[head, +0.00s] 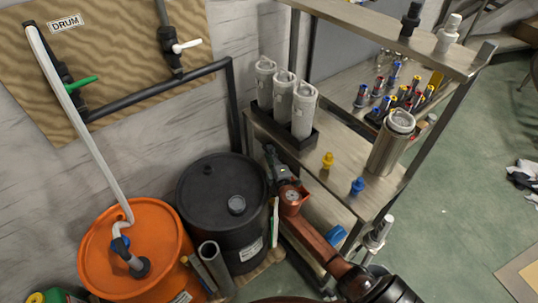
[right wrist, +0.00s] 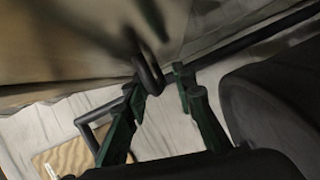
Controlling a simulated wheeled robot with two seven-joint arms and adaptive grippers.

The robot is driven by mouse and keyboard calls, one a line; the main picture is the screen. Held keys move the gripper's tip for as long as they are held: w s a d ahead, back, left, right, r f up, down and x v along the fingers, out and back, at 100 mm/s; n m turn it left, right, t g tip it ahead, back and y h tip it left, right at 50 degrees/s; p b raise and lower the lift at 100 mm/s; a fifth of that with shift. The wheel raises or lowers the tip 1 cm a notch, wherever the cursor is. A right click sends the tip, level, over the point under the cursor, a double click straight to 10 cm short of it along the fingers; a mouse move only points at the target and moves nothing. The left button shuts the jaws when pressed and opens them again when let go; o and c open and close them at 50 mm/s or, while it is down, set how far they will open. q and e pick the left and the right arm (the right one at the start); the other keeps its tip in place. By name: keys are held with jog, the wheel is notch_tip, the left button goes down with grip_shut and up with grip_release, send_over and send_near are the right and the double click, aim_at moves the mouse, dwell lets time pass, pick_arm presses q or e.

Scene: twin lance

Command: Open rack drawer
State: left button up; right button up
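The metal rack (head: 345,165) stands right of centre in the head view. Its drawer is not clearly visible there, below the middle shelf. My right arm reaches up from the bottom, and my right gripper (head: 272,158) is beside the rack's left edge, near the black drum. In the right wrist view, my right gripper (right wrist: 162,85) has its two dark green fingers apart. A dark curved handle-like bar (right wrist: 149,68) is at the fingertips, close to the left finger; contact is unclear. A tan metal surface (right wrist: 70,40), probably the rack, lies beyond. My left gripper is not in view.
The black drum (head: 205,195) and an orange drum (head: 110,260) crowd the left side. Grey canisters (head: 303,110), a steel cylinder (head: 390,145), a yellow fitting (head: 327,160) and a blue fitting (head: 357,187) stand on the shelf. The green floor (head: 450,220) at right is mostly clear.

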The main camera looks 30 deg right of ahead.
grip_shut()
dwell(0.8)
